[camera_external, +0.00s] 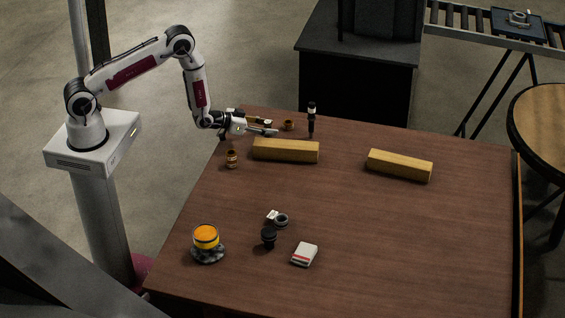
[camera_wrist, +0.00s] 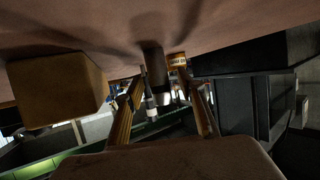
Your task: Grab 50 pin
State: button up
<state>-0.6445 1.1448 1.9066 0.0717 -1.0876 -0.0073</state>
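A small brown cylinder (camera_external: 288,125) stands near the table's back edge, just beyond my fingertips. In the wrist view, a small tan cylinder with a dark-lettered label (camera_wrist: 178,62) shows near the right finger; the lettering is too small to read. A second brown cylinder (camera_external: 232,158) stands near the table's left edge. I cannot tell which is the 50 pin. My gripper (camera_external: 272,127) is low over the table's back left corner. In the wrist view my gripper (camera_wrist: 165,85) is open, its fingers apart, with nothing visibly held.
A tall dark upright object (camera_external: 311,120) stands ahead; it seems to show between the fingers (camera_wrist: 153,68). A wooden block (camera_external: 285,150) lies close by, another (camera_external: 400,165) farther right. An orange-topped item (camera_external: 206,237) and several small parts stand at the front. The table's middle is clear.

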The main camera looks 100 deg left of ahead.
aim_at(268, 122)
grip_shut()
jog(key=shift+r, duration=0.2)
dwell(0.3)
jog(key=shift+r, duration=4.85)
